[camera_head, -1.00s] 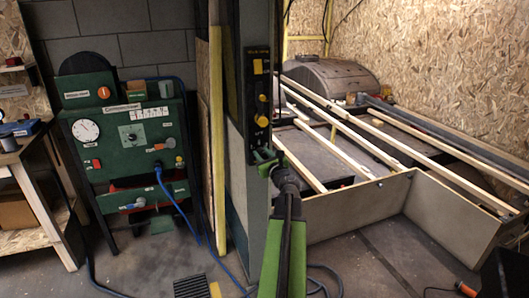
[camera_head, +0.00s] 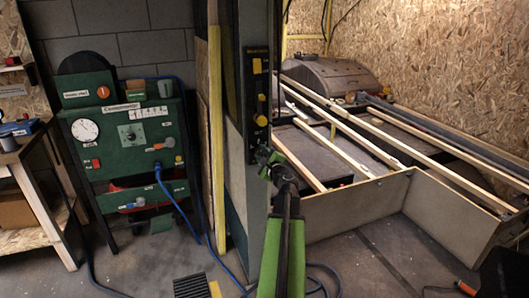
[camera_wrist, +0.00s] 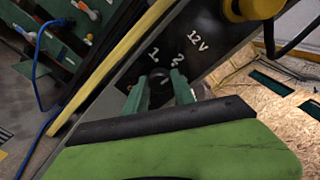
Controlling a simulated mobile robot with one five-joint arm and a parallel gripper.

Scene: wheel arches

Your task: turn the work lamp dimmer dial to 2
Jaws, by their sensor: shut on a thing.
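The dimmer dial (camera_wrist: 160,84) is a small dark knob on a black panel (camera_wrist: 196,42) in the wrist view. White marks "1" and "2" and the letters "12 V" are printed above it. My gripper (camera_wrist: 160,90) has its green fingers on either side of the dial and is shut on it. The dial's pointer is too dark to read. In the head view my gripper (camera_head: 267,157) is at the lower end of the tall black panel (camera_head: 257,82) on the post, and its fingers hide the dial.
A green compressor panel (camera_head: 130,135) stands at left. Wooden battens (camera_head: 370,140) lie across a frame at right.

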